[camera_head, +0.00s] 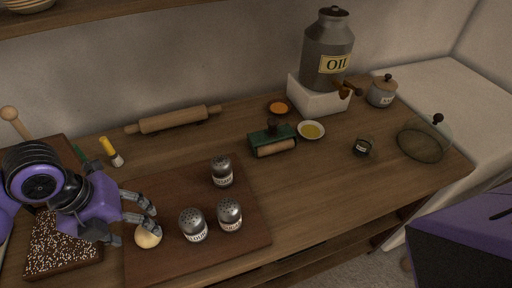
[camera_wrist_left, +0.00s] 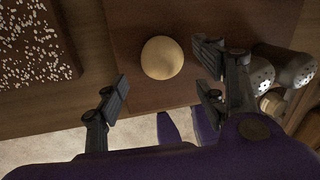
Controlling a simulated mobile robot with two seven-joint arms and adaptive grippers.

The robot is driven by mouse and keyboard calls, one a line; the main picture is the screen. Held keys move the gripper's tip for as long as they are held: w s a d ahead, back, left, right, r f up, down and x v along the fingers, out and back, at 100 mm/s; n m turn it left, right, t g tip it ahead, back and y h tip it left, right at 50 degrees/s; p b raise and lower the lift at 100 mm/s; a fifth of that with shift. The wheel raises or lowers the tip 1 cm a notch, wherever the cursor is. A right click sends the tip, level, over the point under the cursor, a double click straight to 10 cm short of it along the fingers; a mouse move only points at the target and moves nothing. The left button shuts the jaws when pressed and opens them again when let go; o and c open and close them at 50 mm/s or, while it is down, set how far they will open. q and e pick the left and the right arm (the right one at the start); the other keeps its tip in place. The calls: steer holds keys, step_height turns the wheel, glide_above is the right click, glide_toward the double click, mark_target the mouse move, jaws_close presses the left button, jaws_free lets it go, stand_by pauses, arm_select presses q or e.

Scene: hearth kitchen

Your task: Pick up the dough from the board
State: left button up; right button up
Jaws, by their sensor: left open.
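The dough (camera_head: 148,236) is a small pale ball on the brown board (camera_head: 253,232), near its left edge. My left gripper (camera_head: 146,221) is over the dough's side of the board, with its fingers apart. In the left wrist view the dough (camera_wrist_left: 162,58) lies ahead of the gap between the fingers of the gripper (camera_wrist_left: 165,90). Nothing is between the fingers, and I see no contact with the dough. My right gripper is not in view; a purple part of my own body shows at the lower right.
Several shakers (camera_head: 222,171) stand on the board right of the dough; two are close to the right finger in the wrist view (camera_wrist_left: 293,66). A sprinkled brown slab (camera_head: 66,246) lies left of the board. A rolling pin (camera_head: 174,119) lies behind.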

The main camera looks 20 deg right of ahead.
mark_target(150, 237)
arm_select(q)
steer(key=x, duration=0.4)
steer(key=shift+w, duration=0.1)
steer(key=shift+f, duration=0.15)
steer(key=c, duration=0.9)
arm_select(e)
steer(key=shift+w+r, duration=0.3)
steer(key=shift+w, duration=0.15)
